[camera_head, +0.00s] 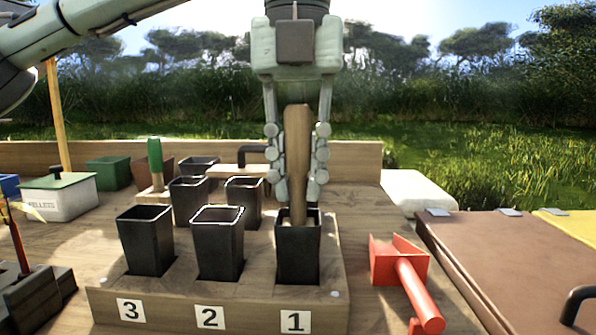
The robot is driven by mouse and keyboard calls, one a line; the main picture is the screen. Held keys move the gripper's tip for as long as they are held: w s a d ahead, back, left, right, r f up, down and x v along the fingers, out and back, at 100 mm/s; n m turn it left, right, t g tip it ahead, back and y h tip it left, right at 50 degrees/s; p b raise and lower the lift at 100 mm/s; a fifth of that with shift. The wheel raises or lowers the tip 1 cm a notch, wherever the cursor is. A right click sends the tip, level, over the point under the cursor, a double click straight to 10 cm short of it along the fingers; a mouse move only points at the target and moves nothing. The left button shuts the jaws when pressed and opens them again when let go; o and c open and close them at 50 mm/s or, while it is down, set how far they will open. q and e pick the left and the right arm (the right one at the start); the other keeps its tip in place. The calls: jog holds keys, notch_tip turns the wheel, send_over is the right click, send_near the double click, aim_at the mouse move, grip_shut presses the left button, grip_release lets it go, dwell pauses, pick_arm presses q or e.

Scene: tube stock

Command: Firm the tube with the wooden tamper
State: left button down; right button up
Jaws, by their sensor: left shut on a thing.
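My left gripper (297,188) points straight down at the centre, shut on the wooden tamper (298,140). The tamper is upright, and its lower end is inside the mouth of the black square tube (298,260) at the place labelled 1. How deep it reaches and what fills the tube are hidden by the tube's wall. The tube stands in the wooden rack (175,306). My right gripper is not in view.
Black tubes stand at places 2 (217,255) and 3 (146,240), with several more behind. A red scoop (408,280) lies right of the rack. A green-handled tool (155,160) and a white, green-lidded box (60,196) are left. A brown lidded bin (500,262) is at right.

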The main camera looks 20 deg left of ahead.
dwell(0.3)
pick_arm(q)
jog(key=shift+r+p, duration=3.3)
jog(key=shift+r, duration=0.85)
jog(key=shift+r+p, duration=0.45)
jog(key=shift+r, duration=0.85)
